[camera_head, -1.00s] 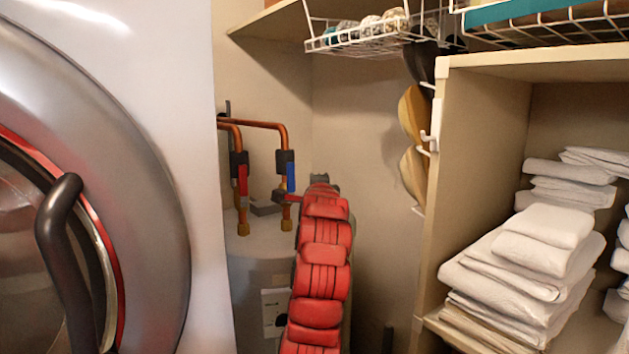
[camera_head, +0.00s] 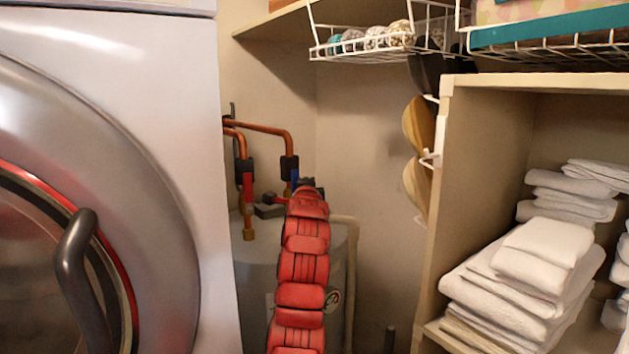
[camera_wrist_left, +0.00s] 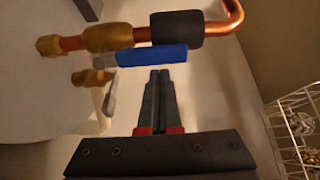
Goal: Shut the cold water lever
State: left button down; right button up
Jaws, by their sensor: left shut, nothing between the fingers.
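The blue cold water lever (camera_head: 295,176) is on the right copper pipe above the water heater, partly hidden behind my left gripper in the head view. In the left wrist view the blue lever (camera_wrist_left: 152,55) lies along the pipe, beside the black sleeve. My left gripper (camera_wrist_left: 160,72) is shut and empty, its fingertips pointing at the lever and very close to it; I cannot tell if they touch. In the head view my left gripper (camera_head: 306,182) is at the end of the red arm. My right gripper is not in view.
A red lever (camera_head: 247,187) hangs on the left copper pipe. The water heater (camera_head: 255,255) stands below. A washer (camera_head: 190,150) is at the left. A towel shelf (camera_head: 486,78) is at the right, with a wire basket (camera_head: 365,50) above.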

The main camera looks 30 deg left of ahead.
pick_arm(q)
jog(key=shift+s, duration=0.15)
dwell(0.3)
jog(key=shift+s+a+n+b, duration=0.15)
jog(key=shift+n+b, duration=0.25)
jog(key=shift+b, duration=0.15)
jog(key=shift+s+a+b, duration=0.1)
jog(key=shift+b, duration=0.2)
